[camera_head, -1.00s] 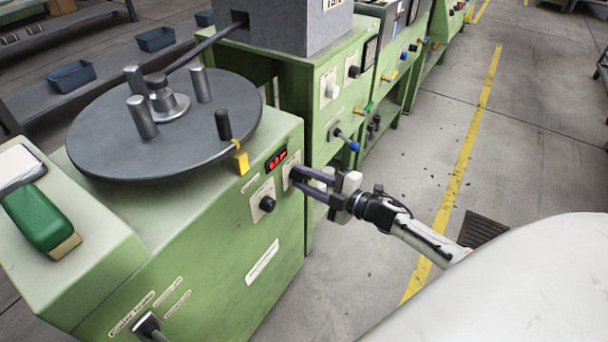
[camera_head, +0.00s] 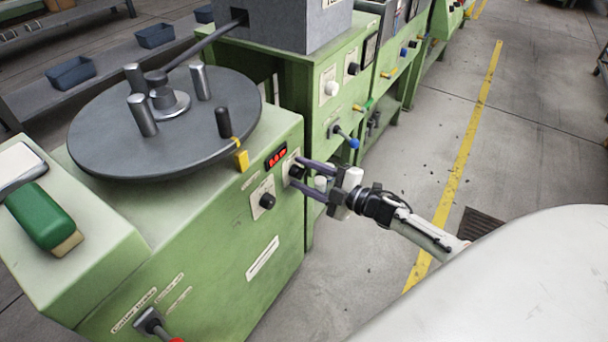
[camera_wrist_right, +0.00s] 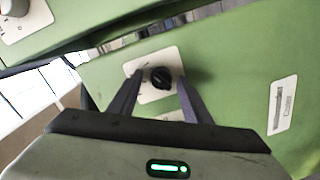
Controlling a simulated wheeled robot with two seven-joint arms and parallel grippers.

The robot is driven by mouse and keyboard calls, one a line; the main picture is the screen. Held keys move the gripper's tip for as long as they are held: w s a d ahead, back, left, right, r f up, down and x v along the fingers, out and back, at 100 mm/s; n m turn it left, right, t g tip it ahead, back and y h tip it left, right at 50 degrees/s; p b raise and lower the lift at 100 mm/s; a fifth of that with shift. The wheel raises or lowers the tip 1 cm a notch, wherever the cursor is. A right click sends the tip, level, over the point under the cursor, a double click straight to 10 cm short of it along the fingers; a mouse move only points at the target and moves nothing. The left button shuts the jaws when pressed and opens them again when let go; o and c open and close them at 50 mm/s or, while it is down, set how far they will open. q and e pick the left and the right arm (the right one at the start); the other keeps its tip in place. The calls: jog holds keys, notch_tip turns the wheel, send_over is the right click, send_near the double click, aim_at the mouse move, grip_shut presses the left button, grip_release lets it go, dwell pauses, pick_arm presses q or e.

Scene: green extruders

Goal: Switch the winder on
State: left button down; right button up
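The winder is the green machine (camera_head: 215,290) in the left and middle of the head view, with a grey turntable (camera_head: 110,150) on top. On its right end, a dark rotary knob (camera_head: 296,172) sits on a pale plate; the same knob shows in the right wrist view (camera_wrist_right: 161,78). My right gripper (camera_head: 298,175) is open, its two fingers on either side of this knob. In the wrist view the knob lies between the fingertips (camera_wrist_right: 159,80), with gaps visible. A second dark knob (camera_head: 267,201) sits lower left. A red lit display (camera_head: 276,158) is above. My left gripper is out of view.
A neighbouring green machine (camera_head: 340,105) stands behind, with a blue-tipped lever (camera_head: 353,143) close to my right gripper. Open floor (camera_head: 440,150) with a yellow line lies to the right.

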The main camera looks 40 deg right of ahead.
pick_arm(q)
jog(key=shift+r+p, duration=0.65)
jog(key=shift+p, duration=0.15)
pick_arm(e)
jog(key=v, duration=1)
jog(key=shift+s, duration=0.1)
pick_arm(q)
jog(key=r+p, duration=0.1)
jog(key=p, duration=0.1)
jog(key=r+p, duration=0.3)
jog(key=p, duration=0.1)
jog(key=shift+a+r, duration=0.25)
pick_arm(e)
jog(key=s+a+f+m+g+h, duration=0.1)
jog(key=s+a+m+g, duration=0.2)
jog(key=s+a+m, duration=0.4)
jog(key=s+a+f+m+g+h, duration=0.2)
jog(key=s+a+m+g, duration=0.2)
jog(key=s+a+m, duration=0.3)
jog(key=s+a, duration=0.4)
jog(key=a, duration=0.5)
jog(key=shift+f+g, duration=0.3)
jog(key=shift+f, duration=0.05)
